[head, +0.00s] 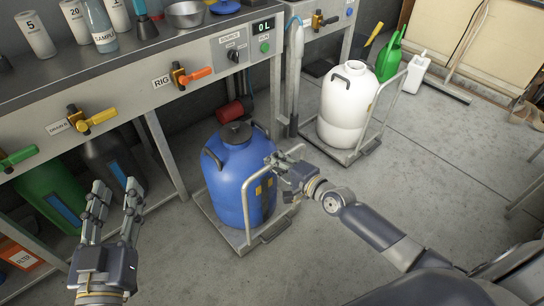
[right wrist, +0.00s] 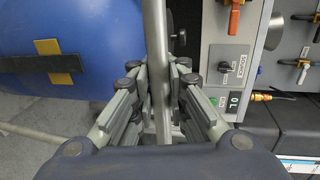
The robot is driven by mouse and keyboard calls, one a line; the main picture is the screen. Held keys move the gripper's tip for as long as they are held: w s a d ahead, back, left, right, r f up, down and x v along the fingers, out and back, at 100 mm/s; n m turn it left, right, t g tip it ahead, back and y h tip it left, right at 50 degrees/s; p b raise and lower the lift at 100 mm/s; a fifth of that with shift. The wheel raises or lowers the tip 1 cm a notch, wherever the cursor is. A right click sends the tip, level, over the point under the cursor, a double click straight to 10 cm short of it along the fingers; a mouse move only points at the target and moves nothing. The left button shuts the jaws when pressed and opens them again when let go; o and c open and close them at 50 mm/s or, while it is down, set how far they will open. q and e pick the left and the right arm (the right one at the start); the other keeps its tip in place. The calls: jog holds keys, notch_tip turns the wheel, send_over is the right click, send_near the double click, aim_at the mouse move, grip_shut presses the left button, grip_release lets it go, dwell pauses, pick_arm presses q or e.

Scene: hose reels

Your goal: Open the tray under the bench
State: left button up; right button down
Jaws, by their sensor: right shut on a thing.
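A low grey tray (head: 233,238) stands on the floor in front of the bench, with its back part under the bench edge. It carries a big blue drum (head: 227,170) with a dark cap, and a grey bar handle (head: 246,212) rises from its front. My right gripper (head: 280,162) is at the top of this handle, beside the drum. In the right wrist view the handle's bar (right wrist: 157,60) runs between the fingers of my right gripper (right wrist: 158,95), which is shut on it. My left gripper (head: 116,190) is open and empty, in front of the bench at the left.
The bench (head: 140,75) has several coloured valve levers on its front. A second tray (head: 350,152) with a white drum (head: 348,105) stands further right. Green and dark canisters (head: 52,197) are under the bench at left. The floor (head: 370,230) in front is open.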

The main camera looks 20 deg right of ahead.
jog(key=shift+s+d+r, duration=0.1)
jog(key=shift+s, duration=0.1)
jog(key=c, duration=1.6)
grip_release()
jog(key=v, duration=1.2)
